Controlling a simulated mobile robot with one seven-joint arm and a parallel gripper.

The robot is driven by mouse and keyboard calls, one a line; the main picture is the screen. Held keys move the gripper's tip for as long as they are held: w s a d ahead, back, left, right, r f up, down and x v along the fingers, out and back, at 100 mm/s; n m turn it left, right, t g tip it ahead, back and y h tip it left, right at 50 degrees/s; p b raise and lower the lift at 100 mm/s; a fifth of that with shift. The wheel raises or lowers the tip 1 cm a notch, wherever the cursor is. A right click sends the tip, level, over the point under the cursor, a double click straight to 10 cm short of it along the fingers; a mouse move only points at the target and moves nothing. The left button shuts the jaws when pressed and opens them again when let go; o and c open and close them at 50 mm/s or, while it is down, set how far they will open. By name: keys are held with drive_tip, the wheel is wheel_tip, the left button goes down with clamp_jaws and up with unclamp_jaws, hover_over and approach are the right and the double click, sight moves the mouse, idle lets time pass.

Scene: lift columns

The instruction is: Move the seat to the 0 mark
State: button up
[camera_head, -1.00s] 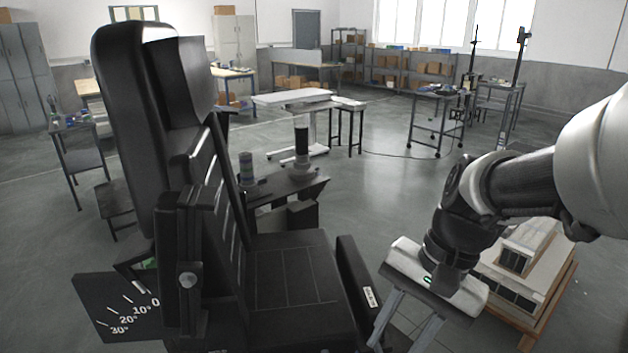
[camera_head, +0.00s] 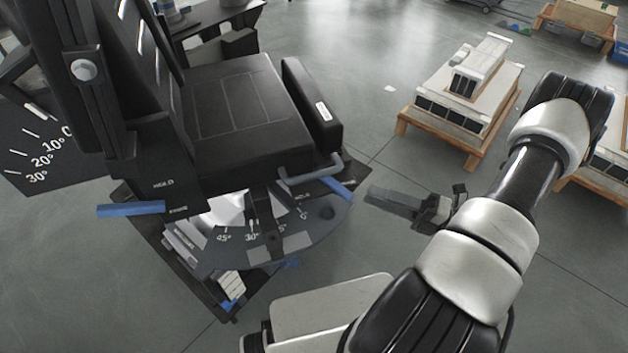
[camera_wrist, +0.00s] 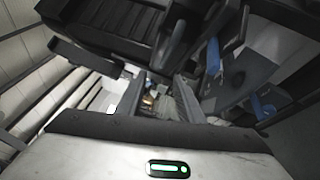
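The black seat (camera_head: 235,100) sits above a dark curved scale plate (camera_head: 320,222) with white degree marks; 45° and 30° are readable, with a 0 towards the right end. A dark bar (camera_head: 265,215) under the seat crosses the scale between 30° and the 0 end. A grey looped handle (camera_head: 312,172) and a blue-tipped lever (camera_head: 337,188) are at the seat's front corner. My gripper (camera_head: 385,203) is right of them, apart and empty. In the wrist view its two fingers (camera_wrist: 158,95) are spread; the seat (camera_wrist: 110,25) and a blue lever (camera_wrist: 213,57) are beyond.
A backrest angle plate (camera_head: 35,150) stands at the left. Another blue lever (camera_head: 130,209) sticks out left, near HOLD lettering. A wooden pallet with a pale model (camera_head: 460,105) is behind my arm. Open floor lies between pallet and seat.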

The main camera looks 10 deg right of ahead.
sight(315, 172)
drive_tip(key=w+a, duration=0.3)
drive_tip(key=a, duration=0.1)
drive_tip(key=w+a+m+t+b, duration=0.1)
drive_tip(key=w+a, duration=0.3)
drive_tip(key=w+a+m, duration=0.1)
drive_tip(key=w+a, duration=0.2)
drive_tip(key=a, duration=0.1)
drive_tip(key=shift+w+a+h, duration=0.25)
drive_tip(key=shift+a+h, duration=0.05)
clamp_jaws()
